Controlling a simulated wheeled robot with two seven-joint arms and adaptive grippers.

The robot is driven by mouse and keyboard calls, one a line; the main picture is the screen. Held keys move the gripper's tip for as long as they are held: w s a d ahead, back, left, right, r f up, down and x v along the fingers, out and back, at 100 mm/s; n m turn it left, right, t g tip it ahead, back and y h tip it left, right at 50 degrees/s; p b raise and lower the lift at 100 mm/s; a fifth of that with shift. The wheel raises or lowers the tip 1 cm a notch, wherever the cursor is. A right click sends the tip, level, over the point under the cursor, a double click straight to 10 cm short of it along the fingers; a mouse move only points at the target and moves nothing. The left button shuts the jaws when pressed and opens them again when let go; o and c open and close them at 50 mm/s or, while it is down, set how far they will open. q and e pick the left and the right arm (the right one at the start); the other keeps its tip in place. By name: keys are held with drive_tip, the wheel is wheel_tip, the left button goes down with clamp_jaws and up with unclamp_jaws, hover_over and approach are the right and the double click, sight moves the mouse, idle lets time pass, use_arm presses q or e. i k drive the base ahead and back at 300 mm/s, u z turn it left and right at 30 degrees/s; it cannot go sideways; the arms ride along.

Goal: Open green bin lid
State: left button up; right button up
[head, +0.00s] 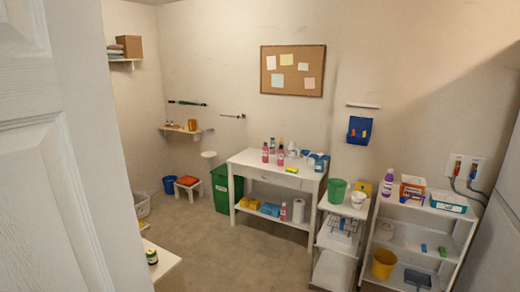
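A tall green bin (222,192) stands on the floor against the left end of the white table. Its upper part is partly hidden by the table, and I cannot tell how its lid sits. A smaller green bucket (336,190) stands on top of the white cart to the right of the table. Neither of my grippers is in view.
A white door (40,180) fills the left edge, close by. A white table (275,177) with bottles stands at the back wall. A small stool (188,188) and blue bucket (169,185) are left of the bin. The floor (225,255) in the middle is clear.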

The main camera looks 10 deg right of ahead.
sight(222, 171)
drive_tip(key=i, duration=0.45)
drive_tip(key=z, duration=0.9)
drive_tip(key=i, duration=2.75)
drive_tip(key=u, duration=1.65)
drive_tip(key=i, duration=0.55)
drive_tip(key=z, duration=1.15)
